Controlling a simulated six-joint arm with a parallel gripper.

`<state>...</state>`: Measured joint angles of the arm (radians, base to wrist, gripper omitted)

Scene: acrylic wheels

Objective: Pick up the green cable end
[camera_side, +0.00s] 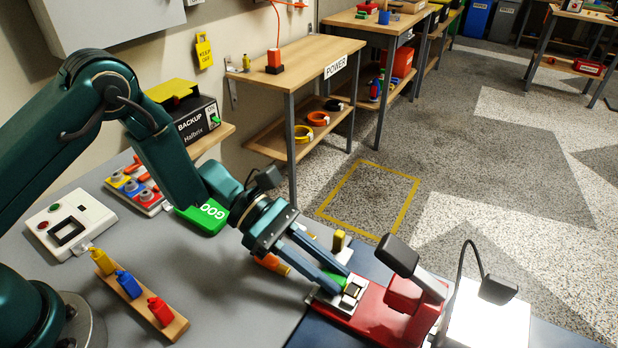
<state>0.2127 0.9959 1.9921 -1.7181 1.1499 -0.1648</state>
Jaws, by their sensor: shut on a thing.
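My gripper (334,278) reaches down to the right, low over the near end of a red device (378,312). It is shut on a small green piece, which I take to be the green cable end (336,281). The green piece shows between the fingers, beside a metal plate (352,290) with a dark square part. The fingers hide part of it, and I cannot tell whether it touches the plate.
The red device has a black-topped lever (398,256). A lamp (497,289) stands at right. An orange-handled item (272,264) lies left of my gripper. A wooden strip (170,323) holds yellow, blue and red connectors. A green sign (203,217) and a white panel (70,224) lie further left.

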